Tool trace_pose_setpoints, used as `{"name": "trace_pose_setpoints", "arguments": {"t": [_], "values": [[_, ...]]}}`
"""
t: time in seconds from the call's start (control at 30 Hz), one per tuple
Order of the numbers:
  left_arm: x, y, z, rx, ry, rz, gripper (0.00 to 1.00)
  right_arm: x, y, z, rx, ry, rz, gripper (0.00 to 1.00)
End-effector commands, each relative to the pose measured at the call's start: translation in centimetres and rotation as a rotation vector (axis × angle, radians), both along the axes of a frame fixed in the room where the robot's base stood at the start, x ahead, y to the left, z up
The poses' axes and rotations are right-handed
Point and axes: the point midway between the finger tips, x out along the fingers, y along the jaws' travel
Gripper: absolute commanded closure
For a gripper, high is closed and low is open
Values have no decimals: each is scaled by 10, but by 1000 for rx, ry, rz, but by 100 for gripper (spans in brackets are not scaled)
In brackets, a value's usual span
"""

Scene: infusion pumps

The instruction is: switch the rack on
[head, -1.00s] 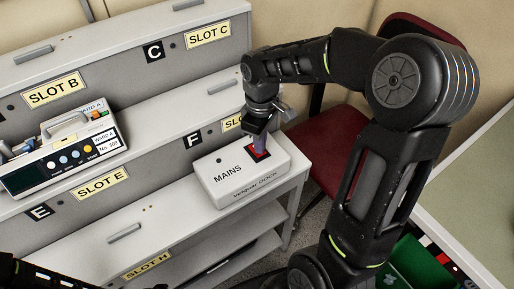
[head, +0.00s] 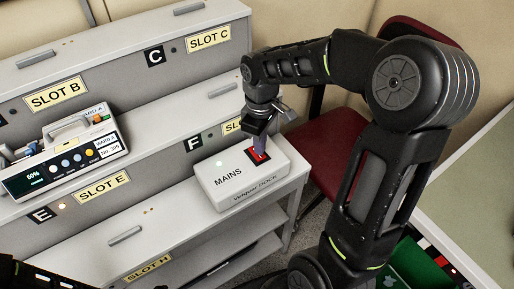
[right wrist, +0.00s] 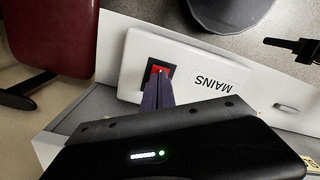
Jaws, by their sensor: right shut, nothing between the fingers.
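The white MAINS box (head: 240,185), marked "Velquar DOCK", sits on the rack's (head: 150,213) lower shelf at its right end. Its red rocker switch (head: 257,155) is in a black frame on top; in the right wrist view the switch (right wrist: 161,70) shows just past my fingertips. My right gripper (head: 259,146) is shut and empty, pointing down with its tips at the switch, seemingly touching it. The fingers (right wrist: 158,84) hide part of the switch. An infusion pump (head: 65,158) stands at slot E, its screen lit with "50%". A dark arm part shows at the lower left; my left gripper's fingers are not visible.
The rack has stepped shelves with labels for slot B (head: 56,95), slot C (head: 208,39) and others. A dark red chair (head: 325,150) stands right of the rack. A table with a green tray (head: 412,268) is at the lower right.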

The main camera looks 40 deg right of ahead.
Motion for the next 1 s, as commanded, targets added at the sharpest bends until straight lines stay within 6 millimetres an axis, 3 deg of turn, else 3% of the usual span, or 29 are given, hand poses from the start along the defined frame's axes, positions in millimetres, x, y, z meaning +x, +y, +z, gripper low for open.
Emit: {"name": "trace_pose_setpoints", "arguments": {"t": [0.5, 1.0], "values": [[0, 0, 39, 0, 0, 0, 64, 0, 0, 49, 0, 0, 0, 100], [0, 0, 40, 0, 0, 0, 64, 0, 0, 52, 0, 0, 0, 100]]}}
